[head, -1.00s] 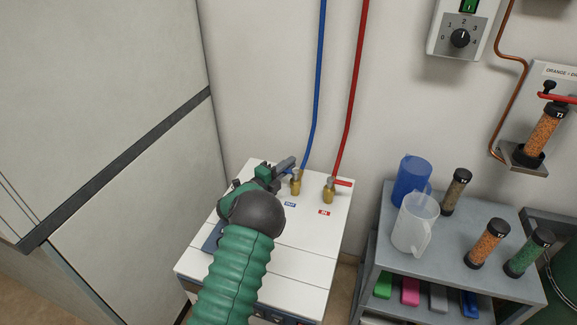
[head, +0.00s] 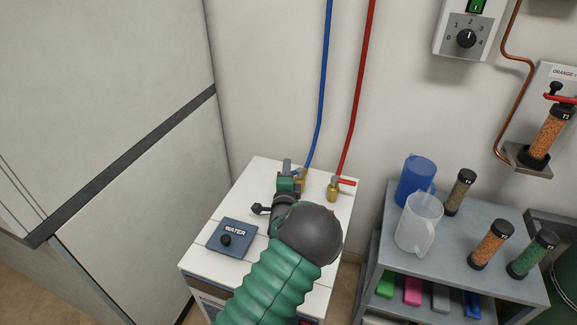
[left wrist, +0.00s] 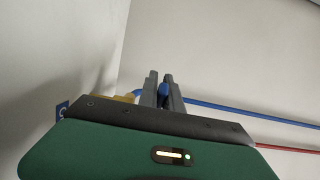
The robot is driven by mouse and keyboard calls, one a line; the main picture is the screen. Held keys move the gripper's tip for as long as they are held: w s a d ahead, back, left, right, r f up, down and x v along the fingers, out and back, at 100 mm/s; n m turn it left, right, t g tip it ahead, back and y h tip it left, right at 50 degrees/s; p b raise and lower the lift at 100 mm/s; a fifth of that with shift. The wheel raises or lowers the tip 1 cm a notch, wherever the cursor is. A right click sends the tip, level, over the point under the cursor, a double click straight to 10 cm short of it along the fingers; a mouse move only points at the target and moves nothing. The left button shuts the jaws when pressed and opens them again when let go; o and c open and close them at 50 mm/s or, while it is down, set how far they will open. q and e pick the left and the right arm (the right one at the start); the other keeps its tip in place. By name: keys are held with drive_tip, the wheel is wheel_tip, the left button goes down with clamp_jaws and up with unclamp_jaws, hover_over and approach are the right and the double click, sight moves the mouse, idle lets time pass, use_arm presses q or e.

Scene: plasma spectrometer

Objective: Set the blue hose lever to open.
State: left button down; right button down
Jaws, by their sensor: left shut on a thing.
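The blue hose (head: 322,100) runs down the wall to a brass valve (head: 303,176) on top of the white cabinet (head: 225,205). My left gripper (head: 286,166) is at the left side of this valve, its fingers pointing toward the wall. In the left wrist view its fingers (left wrist: 163,88) are shut on the blue lever (left wrist: 164,91), of which a small blue part shows between them. In the head view the gripper hides the lever, so its exact angle cannot be told. My right gripper is not in view.
A second brass valve (head: 333,188) with a red lever (head: 347,183) and red hose (head: 357,90) stands close to the right. A WATER panel with a black knob (head: 226,241) is at the cabinet's left. A grey shelf (head: 385,240) with jugs and tubes stands at the right.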

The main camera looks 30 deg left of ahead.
use_arm(q)
drive_tip(key=n+g+y+p, duration=0.1)
drive_tip(key=s+d+n+g+y+p, duration=0.1)
drive_tip(key=n+g+y, duration=0.1)
drive_tip(key=n+g+y+p, duration=0.1)
drive_tip(key=y, duration=0.1)
drive_tip(key=shift+s+d+f+g, duration=0.1)
drive_tip(key=shift+s+d+g, duration=0.1)
drive_tip(key=shift+g, duration=0.1)
drive_tip(key=shift+s+d+n+g+y+p, duration=0.15)
drive_tip(key=shift+n+g+y+p, duration=0.1)
drive_tip(key=shift+n+g+y, duration=0.25)
drive_tip(key=shift+s+a+n+g+y+p, duration=0.1)
drive_tip(key=shift+n+g+y+p, duration=0.15)
drive_tip(key=shift+n+g, duration=0.4)
drive_tip(key=g, duration=0.1)
drive_tip(key=n+g+y, duration=0.1)
drive_tip(key=n+g, duration=0.1)
drive_tip(key=shift+s+d+f, duration=0.15)
drive_tip(key=shift+s+d, duration=0.1)
drive_tip(key=shift+s+d+n+g+y+b, duration=0.15)
drive_tip(key=shift+n+g+y, duration=0.2)
drive_tip(key=shift+g, duration=0.25)
drive_tip(key=shift+s+d+n+g+y+b, duration=0.1)
drive_tip(key=shift+n+g+y+b, duration=0.1)
drive_tip(key=shift+n+g, duration=0.3)
drive_tip(key=shift+g, duration=0.35)
